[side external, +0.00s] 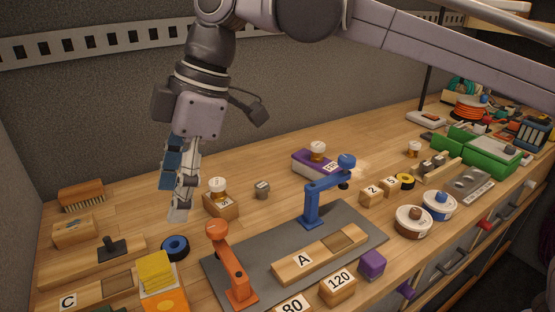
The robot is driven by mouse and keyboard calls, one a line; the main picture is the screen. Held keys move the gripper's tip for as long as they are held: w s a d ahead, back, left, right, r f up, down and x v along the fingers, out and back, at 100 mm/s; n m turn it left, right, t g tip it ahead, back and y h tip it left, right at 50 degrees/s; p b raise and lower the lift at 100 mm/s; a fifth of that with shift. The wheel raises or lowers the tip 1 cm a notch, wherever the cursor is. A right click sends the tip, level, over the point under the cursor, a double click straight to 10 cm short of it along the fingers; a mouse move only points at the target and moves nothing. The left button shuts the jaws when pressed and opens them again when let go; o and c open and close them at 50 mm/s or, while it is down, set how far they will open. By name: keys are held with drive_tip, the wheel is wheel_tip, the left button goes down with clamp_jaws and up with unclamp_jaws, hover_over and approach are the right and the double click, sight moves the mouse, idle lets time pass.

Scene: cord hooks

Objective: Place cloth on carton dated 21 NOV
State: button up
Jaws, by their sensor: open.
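My gripper (183,192) hangs fingers down above the left part of the bench, open, with nothing seen between its fingers. A yellow folded block (155,272), perhaps the cloth or a sponge, lies at the front left, below and in front of my gripper. An orange and white item (166,301) lies just in front of it, cut off by the frame edge. I see no carton with a readable 21 NOV date. A purple box (312,163) with a white label stands mid-bench; its text is too small to read.
An orange clamp (231,262) and a blue clamp (325,190) stand up from a grey mat (345,216). A blue tape roll (175,248), a wooden block with a small jar (220,203) and a brush (82,195) are near my gripper. Green boxes (480,150) stand far right.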

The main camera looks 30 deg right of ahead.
drive_tip(key=d+f+m+t+h, duration=0.1)
drive_tip(key=d+f+m+t, duration=0.2)
drive_tip(key=d, duration=0.8)
drive_tip(key=d+f+m+t, duration=0.15)
drive_tip(key=d+m, duration=0.45)
drive_tip(key=d, duration=0.6)
drive_tip(key=s+d+f+m+h, duration=0.1)
drive_tip(key=s+d+f+m, duration=0.1)
drive_tip(key=s+d+f, duration=0.1)
drive_tip(key=s+d+f+m+t+h, duration=0.1)
drive_tip(key=s+d+f+m, duration=0.2)
drive_tip(key=d+f, duration=0.2)
drive_tip(key=s+d+f+m+t+h, duration=0.1)
drive_tip(key=s+d+f+m, duration=0.2)
drive_tip(key=d+f, duration=0.2)
drive_tip(key=shift+s+d+f+t, duration=0.1)
drive_tip(key=shift+d+t, duration=0.15)
drive_tip(key=shift+d, duration=1.6)
